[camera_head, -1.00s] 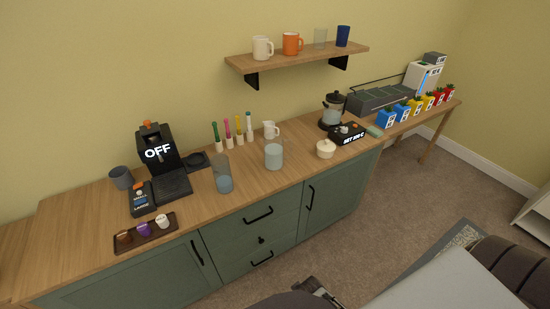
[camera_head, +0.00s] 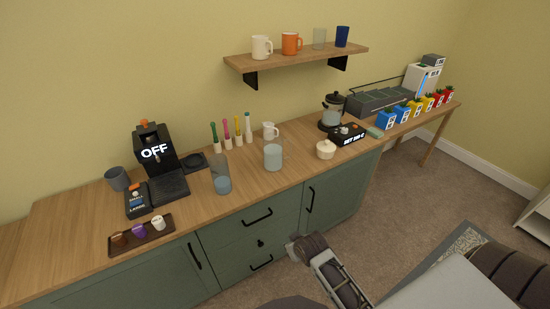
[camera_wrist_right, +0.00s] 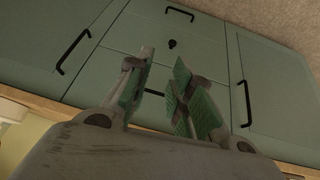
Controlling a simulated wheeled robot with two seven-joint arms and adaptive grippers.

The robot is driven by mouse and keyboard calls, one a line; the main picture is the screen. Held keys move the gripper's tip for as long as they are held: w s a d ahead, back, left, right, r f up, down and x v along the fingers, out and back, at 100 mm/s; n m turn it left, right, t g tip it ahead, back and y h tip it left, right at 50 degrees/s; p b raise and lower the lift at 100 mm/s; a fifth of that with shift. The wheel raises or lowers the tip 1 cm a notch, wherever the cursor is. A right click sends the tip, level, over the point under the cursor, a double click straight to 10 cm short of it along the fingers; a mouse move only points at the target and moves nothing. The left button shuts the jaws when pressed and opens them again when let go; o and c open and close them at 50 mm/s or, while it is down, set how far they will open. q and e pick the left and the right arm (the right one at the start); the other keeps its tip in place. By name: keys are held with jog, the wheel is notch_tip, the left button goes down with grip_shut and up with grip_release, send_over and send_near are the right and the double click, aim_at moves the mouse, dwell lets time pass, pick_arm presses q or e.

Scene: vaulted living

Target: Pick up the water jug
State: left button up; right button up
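A clear, wide vessel holding water (camera_head: 273,155), which looks like the water jug, stands upright near the middle of the wooden counter (camera_head: 250,187). A narrower clear vessel with water (camera_head: 222,180) stands to its left; I cannot tell for certain which one is the jug. My right arm (camera_head: 335,278) shows in front of the cabinets, lower than the counter top and apart from both vessels. In the right wrist view my right gripper (camera_wrist_right: 160,82) has its green-padded fingers apart with nothing between them, facing the green cabinet fronts. My left gripper is out of view.
A coffee machine (camera_head: 155,150) and capsule tray (camera_head: 142,236) stand at left. A small white mug (camera_head: 270,131) is behind the wide vessel; a cream lidded pot (camera_head: 325,149) and kettle (camera_head: 332,111) are right. A shelf (camera_head: 297,58) hangs above. Counter space in front is clear.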

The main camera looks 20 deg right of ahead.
jog(key=w+d+r+m+t+h, duration=0.1)
jog(key=w+d+r+t, duration=0.2)
jog(key=w, duration=0.5)
jog(key=w+d+r+m+t+h, duration=0.1)
jog(key=w+d+r+t+h, duration=0.1)
jog(key=w+d+r+t, duration=0.2)
jog(key=w+d+r+m+t+h, duration=0.1)
jog(key=w+d+r+t, duration=0.3)
jog(key=w, duration=0.9)
jog(key=shift+d+r+m+b, duration=0.5)
jog(key=shift+d+r, duration=0.4)
jog(key=shift+d, duration=1)
jog(key=shift+r, duration=0.1)
